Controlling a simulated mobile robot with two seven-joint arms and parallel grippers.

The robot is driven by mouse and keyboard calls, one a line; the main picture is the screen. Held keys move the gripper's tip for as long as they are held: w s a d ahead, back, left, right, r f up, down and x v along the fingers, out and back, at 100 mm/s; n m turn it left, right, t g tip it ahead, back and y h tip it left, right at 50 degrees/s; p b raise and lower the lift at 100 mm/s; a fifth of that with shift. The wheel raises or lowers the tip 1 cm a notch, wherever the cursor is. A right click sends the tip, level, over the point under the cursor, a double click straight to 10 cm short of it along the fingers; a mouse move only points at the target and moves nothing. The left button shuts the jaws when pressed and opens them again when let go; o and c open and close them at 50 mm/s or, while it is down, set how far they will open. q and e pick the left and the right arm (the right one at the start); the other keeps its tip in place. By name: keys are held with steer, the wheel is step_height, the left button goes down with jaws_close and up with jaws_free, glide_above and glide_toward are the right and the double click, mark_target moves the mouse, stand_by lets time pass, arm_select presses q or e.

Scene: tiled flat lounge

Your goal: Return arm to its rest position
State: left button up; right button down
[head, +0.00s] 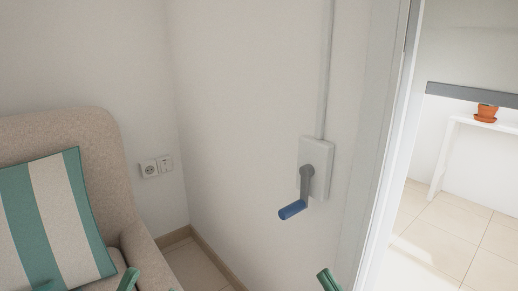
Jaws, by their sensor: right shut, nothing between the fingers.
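My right gripper (328,280) shows only as a green tip at the bottom edge, right of centre. It is shut and empty, below and apart from the crank handle on the wall. Another green tip, my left gripper (129,279), pokes in at the bottom left in front of the armchair; too little shows to tell if it is open. The crank has a grey arm (306,183) and a blue grip (293,209) that hangs down to the left. It is mounted on a white wall plate (321,157).
A beige armchair (62,126) with a green-and-white striped cushion (50,222) stands at the left. A double socket (156,167) is on the wall. At the right, an opening shows a white table (447,150) with a terracotta pot (486,114). Some tiled floor (200,266) is bare.

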steer(key=s+a+r+n+t+h+p, duration=0.1)
steer(key=s+r+t+h+p, duration=0.1)
steer(key=s+r, duration=1.3)
arm_select(q)
steer(key=w+a+f+n+g+y+p, duration=0.3)
steer(key=w+f+n+g+y+p, duration=0.3)
steer(key=y+p, duration=0.8)
arm_select(e)
steer(key=w+d+f+m+g+h+p, duration=0.25)
steer(key=w+f+m+g+h, duration=0.3)
steer(key=w+h, duration=0.3)
arm_select(q)
steer(key=s+a+f+n+g+p, duration=0.1)
steer(key=s+f+n+g+p, duration=0.3)
steer(key=p, duration=0.9)
steer(key=s+f+g, duration=0.2)
steer(key=s+f, duration=0.2)
steer(key=f, duration=0.1)
steer(key=shift+s+a+f+g+h, duration=0.2)
steer(key=shift+a+f+g+h, duration=0.05)
steer(key=shift+f+g+h, duration=0.15)
arm_select(e)
steer(key=s+d+f+m+g+h, duration=0.1)
steer(key=s+f+m+g+h, duration=0.2)
steer(key=s+f+g, duration=0.4)
steer(key=s+f, duration=0.3)
steer(key=shift+s+d, duration=0.15)
steer(key=shift+d, duration=0.1)
